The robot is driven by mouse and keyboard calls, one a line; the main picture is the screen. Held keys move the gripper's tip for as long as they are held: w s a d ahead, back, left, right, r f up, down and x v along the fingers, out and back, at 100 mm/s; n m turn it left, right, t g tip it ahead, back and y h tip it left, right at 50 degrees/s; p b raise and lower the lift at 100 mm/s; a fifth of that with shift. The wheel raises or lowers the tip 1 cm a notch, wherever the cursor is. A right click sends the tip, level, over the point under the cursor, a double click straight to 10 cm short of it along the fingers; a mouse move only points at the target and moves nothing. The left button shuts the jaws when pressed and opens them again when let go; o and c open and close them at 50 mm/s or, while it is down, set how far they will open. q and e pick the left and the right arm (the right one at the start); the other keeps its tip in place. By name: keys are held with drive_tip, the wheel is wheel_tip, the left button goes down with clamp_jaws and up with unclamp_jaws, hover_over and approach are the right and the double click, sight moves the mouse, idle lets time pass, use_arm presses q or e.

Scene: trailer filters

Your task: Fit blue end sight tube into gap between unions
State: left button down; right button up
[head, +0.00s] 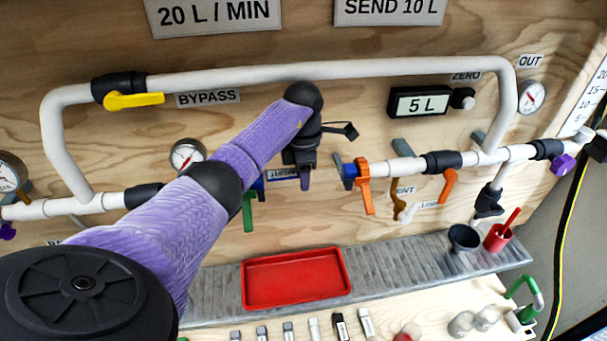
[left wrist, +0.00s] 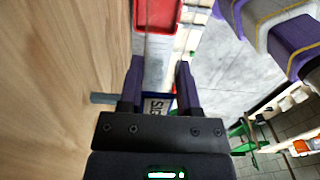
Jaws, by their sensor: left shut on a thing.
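My left gripper (head: 305,181) points down in front of the panel, at the gap in the lower pipe line between the left blue union (head: 258,184) and the right blue union (head: 348,171). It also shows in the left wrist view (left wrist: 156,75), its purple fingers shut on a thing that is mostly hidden. A blue-edged piece, which I take for the blue end sight tube (left wrist: 172,96), shows between the finger bases. I cannot tell whether it touches either union. A sight label (head: 284,174) lies behind the gripper. My right gripper is out of view.
An orange valve handle (head: 366,186) stands just right of the gap and a green handle (head: 248,212) just left. The white bypass pipe (head: 230,75) runs above. Below, a red tray (head: 295,300) lies on the grey ledge (head: 215,292). Cups stand at the ledge's right.

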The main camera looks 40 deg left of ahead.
use_arm(q)
drive_tip(key=shift+f, duration=0.1)
drive_tip(key=shift+c, duration=1.5)
unclamp_jaws()
drive_tip(key=shift+r, duration=0.2)
wheel_tip(320, 180, up, 12)
drive_tip(key=p, duration=0.1)
